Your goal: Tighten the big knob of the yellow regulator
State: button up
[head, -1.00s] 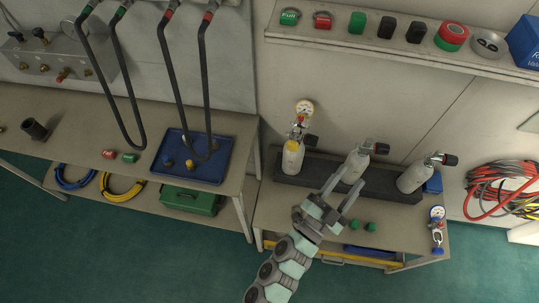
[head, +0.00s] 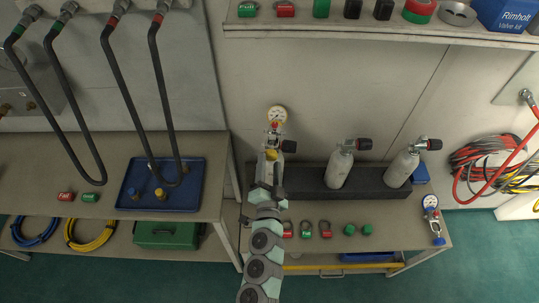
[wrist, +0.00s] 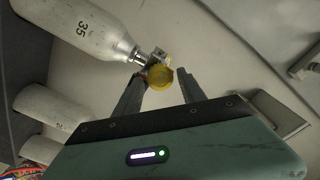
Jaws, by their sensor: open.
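The yellow regulator's big round knob (wrist: 160,76) faces my gripper (wrist: 160,84) in the wrist view. The gripper is open, with one finger to either side of the knob. I cannot tell whether the fingers touch it. The knob sits by the valve of a grey cylinder marked 35 (wrist: 85,28). In the head view this left cylinder (head: 263,158) stands at the rack's left end, partly hidden by my gripper (head: 268,178). Some yellow of the knob (head: 271,154) shows just beyond the fingers. A round gauge (head: 277,115) sits above it.
Two more cylinders, the middle one (head: 339,168) and the right one (head: 401,168), stand in the dark rack (head: 310,183). A blue regulator (head: 431,207) lies at the bench's right. Small red and green pieces lie in front. A blue tray (head: 195,185) sits on the left bench.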

aim_at(270, 159)
jog(key=shift+w+f, duration=0.1)
jog(key=shift+w, duration=1.75)
